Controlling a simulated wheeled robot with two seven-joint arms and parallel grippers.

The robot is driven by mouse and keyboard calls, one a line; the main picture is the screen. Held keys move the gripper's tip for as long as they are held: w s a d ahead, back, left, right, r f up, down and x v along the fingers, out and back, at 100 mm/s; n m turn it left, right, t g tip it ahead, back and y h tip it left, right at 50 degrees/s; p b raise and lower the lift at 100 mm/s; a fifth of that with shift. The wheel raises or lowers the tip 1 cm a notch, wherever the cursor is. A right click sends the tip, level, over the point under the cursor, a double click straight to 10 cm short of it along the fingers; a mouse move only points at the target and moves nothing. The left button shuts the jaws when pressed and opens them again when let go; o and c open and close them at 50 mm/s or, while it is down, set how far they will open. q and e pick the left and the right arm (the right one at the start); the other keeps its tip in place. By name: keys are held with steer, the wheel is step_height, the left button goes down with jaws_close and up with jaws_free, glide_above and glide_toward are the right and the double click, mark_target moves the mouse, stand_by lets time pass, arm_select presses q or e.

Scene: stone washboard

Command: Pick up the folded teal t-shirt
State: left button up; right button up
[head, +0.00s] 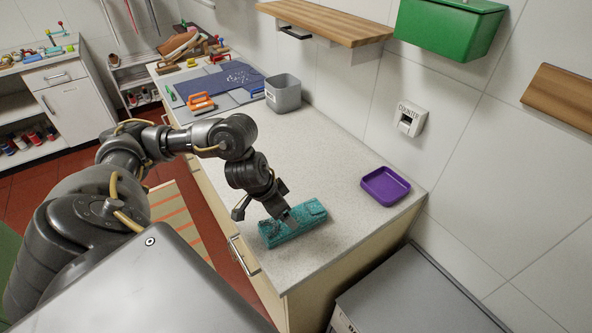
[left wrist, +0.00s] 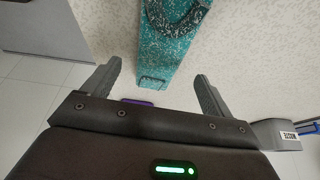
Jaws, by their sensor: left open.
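The folded teal t-shirt (head: 307,211) lies as a narrow, speckled block near the front edge of the counter (head: 330,150). My left gripper (head: 264,212) is just above its left part, pointing down, and hides some of it. In the left wrist view the teal t-shirt (left wrist: 163,62) runs from the top edge to between the two spread fingers of my left gripper (left wrist: 157,80). A dark curved band lies across its upper part there. The gripper is open with nothing held; I cannot tell whether it touches the cloth. My right gripper is not in view.
A purple tray (head: 372,194) stands right of the t-shirt near the wall. A grey bin (head: 284,97) and a blue mat (head: 222,84) with tools lie farther back. A wooden shelf (head: 330,20) and a green box (head: 448,28) hang above. The counter around the t-shirt is clear.

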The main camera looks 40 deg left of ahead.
arm_select(q)
steer(key=shift+o, duration=0.3)
steer(key=x, duration=0.2)
steer(key=shift+w+f, duration=0.1)
steer(key=shift+f, duration=0.25)
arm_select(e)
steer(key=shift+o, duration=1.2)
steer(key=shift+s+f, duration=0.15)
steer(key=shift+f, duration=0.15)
arm_select(q)
steer(key=shift+w+d+f, duration=0.1)
steer(key=shift+w+f, duration=0.05)
steer(key=shift+f, duration=0.15)
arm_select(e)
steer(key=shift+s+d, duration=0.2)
arm_select(q)
steer(key=x, duration=0.5)
steer(key=shift+w+b, duration=0.15)
steer(key=shift+b, duration=0.2)
steer(key=shift+r, duration=0.1)
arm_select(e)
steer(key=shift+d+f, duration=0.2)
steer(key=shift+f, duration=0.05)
arm_select(q)
steer(key=c, duration=1.1)
steer(key=shift+c, duration=0.2)
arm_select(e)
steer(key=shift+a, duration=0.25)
